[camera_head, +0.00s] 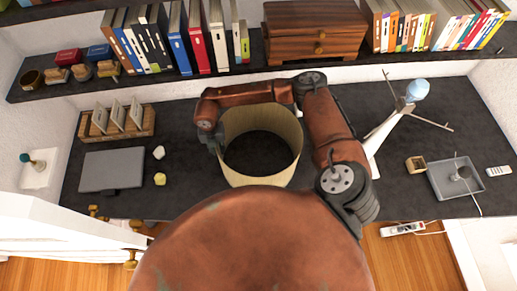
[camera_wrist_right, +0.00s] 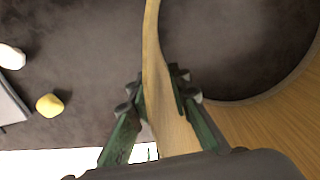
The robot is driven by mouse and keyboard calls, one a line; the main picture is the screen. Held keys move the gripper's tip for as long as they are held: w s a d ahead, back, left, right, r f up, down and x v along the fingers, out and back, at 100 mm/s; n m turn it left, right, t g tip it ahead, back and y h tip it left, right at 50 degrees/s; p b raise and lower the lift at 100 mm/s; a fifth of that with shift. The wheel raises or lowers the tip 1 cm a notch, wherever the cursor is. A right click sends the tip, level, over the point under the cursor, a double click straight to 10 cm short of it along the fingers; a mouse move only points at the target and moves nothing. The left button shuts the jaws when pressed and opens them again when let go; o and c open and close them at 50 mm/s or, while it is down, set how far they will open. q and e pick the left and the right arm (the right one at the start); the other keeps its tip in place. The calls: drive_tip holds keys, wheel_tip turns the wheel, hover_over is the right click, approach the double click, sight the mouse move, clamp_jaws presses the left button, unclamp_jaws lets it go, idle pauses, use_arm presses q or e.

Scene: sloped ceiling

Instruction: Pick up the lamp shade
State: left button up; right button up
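The lamp shade (camera_head: 262,170) is a pale beige open cylinder at the middle of the dark desk; I look down through it. My right arm bends around behind it, and my right gripper (camera_head: 218,143) is at its left wall. In the right wrist view the shade wall (camera_wrist_right: 155,55) runs between the fingers of the right gripper (camera_wrist_right: 160,85), which are closed in against both sides of it. Whether the shade's lower edge touches the desk cannot be told. The bare lamp (camera_head: 415,91), with a bluish bulb and white stand, is to the right. My left gripper is out of view.
A shelf (camera_head: 230,80) with books and a wooden drawer box (camera_head: 315,32) runs behind. A grey laptop (camera_head: 112,169) and a wooden holder (camera_head: 117,122) are on the left. A grey tray (camera_head: 440,185) and a small wooden box (camera_head: 415,165) are at right.

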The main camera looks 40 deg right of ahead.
clamp_jaws()
drive_tip(key=shift+r, duration=0.2)
idle(0.4)
